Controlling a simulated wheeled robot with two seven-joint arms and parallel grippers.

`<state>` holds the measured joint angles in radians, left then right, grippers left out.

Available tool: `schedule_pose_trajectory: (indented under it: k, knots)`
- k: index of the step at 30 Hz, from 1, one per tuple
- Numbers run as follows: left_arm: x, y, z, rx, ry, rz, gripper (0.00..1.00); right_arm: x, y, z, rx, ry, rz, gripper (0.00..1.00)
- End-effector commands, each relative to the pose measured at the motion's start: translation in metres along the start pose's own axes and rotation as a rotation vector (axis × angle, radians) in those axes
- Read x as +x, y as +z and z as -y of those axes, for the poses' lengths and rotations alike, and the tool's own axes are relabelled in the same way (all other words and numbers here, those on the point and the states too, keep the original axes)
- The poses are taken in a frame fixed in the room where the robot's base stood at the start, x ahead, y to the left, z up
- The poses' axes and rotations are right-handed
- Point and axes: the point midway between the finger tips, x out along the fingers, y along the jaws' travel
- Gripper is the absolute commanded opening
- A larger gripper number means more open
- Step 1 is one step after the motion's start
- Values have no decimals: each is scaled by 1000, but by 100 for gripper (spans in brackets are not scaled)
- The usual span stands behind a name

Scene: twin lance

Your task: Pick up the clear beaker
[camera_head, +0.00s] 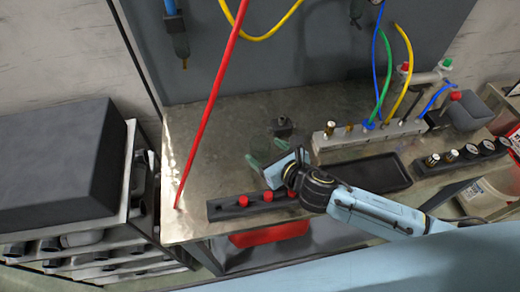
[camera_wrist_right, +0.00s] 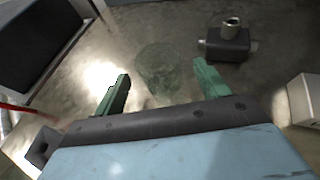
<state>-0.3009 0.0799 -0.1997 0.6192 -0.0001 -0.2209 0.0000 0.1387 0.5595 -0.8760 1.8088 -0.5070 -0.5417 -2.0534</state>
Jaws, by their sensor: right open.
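The clear beaker (camera_wrist_right: 157,68) stands on the metal table in the right wrist view, faint and see-through, just beyond and between my fingers. My right gripper (camera_wrist_right: 158,90) is open, with its green fingers spread to either side of the beaker's near side and nothing held. In the head view my right gripper (camera_head: 268,154) reaches in from the right over the table. The beaker is hard to make out there near the fingertips. My left gripper is not in view.
A small dark fitting (camera_wrist_right: 229,40) stands close to the beaker, behind the right finger; it also shows in the head view (camera_head: 283,127). A black rack with red knobs (camera_head: 225,209) lies along the front edge. A black tray (camera_head: 365,176) and a valve manifold (camera_head: 365,137) are to the right.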

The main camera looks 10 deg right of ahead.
Motion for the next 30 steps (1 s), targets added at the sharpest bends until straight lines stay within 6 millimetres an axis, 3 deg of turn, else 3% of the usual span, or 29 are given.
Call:
schedule_pose_trajectory:
  k: [3,7,17,28,30]
  knots:
    - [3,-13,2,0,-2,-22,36,20,1,-1,4,1,2,74]
    - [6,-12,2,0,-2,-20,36,37,0,-1,2,0,2,74]
    - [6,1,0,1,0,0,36,45,1,0,2,1,1,74]
    - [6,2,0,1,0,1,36,44,0,0,2,1,0,28]
    - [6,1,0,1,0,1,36,44,0,0,2,1,1,27]
